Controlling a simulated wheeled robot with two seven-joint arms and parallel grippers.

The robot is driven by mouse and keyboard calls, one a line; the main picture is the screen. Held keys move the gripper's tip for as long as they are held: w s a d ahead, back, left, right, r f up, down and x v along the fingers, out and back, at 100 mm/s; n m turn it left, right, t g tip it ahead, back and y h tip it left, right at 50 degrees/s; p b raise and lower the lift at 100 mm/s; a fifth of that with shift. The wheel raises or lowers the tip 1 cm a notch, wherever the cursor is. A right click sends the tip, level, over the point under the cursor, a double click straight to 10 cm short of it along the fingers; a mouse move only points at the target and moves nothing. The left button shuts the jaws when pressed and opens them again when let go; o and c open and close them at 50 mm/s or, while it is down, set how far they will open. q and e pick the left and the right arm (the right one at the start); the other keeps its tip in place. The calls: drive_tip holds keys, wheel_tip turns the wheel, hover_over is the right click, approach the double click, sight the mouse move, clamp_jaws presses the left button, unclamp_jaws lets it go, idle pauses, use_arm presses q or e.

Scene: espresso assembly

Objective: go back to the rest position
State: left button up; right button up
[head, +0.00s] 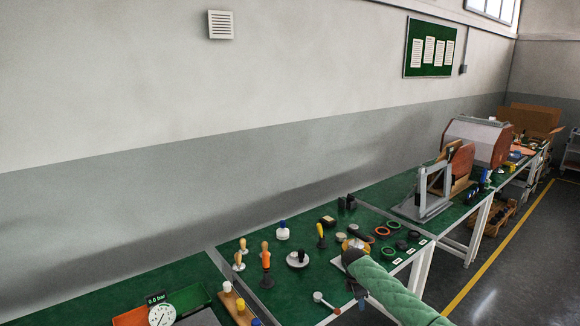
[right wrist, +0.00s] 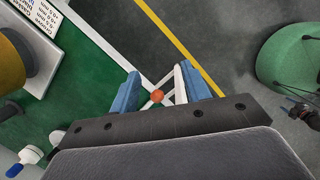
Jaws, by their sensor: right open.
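My right arm comes in from the lower right of the head view in a green padded sleeve. My right gripper (head: 358,292) is at the front edge of the green bench, beside a white-handled tool (head: 324,300). In the right wrist view its two blue fingers (right wrist: 160,82) are spread apart with nothing held between them. A small orange round thing (right wrist: 157,96) shows in the gap; its distance is unclear. My left gripper is in neither view.
A pressure gauge (head: 162,315) stands at the lower left. Farther benches hold a grey frame (head: 432,190). The floor (head: 510,250) with its yellow line is clear.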

drive_tip(key=s+a+f+m+y+b, duration=0.1)
drive_tip(key=s+a+f+m+b, duration=0.15)
drive_tip(key=s+f, duration=0.8)
drive_tip(key=s+a+f+m+y+b, duration=0.1)
drive_tip(key=s+a+f+m, duration=0.25)
drive_tip(key=s+f, duration=0.75)
drive_tip(key=s+a+f+m+y+b, duration=0.1)
drive_tip(key=s+a+f+m+b, duration=0.15)
drive_tip(key=s+f, duration=0.85)
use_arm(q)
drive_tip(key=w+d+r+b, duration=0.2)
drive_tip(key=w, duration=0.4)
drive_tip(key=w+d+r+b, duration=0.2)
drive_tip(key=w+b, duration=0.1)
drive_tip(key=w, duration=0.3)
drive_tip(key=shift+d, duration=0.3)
use_arm(e)
drive_tip(key=s+f+m, duration=0.2)
drive_tip(key=s+f, duration=0.5)
drive_tip(key=s, duration=0.4)
drive_tip(key=s+d+f+m, duration=0.1)
drive_tip(key=s+f+m, duration=0.2)
drive_tip(key=s+f, duration=0.5)
drive_tip(key=s+d+f+m+t, duration=0.1)
drive_tip(key=s+f+m, duration=0.2)
drive_tip(key=s+f, duration=0.4)
drive_tip(key=s, duration=0.7)
drive_tip(key=shift+s+d+f, duration=0.2)
drive_tip(key=shift+f, duration=0.1)
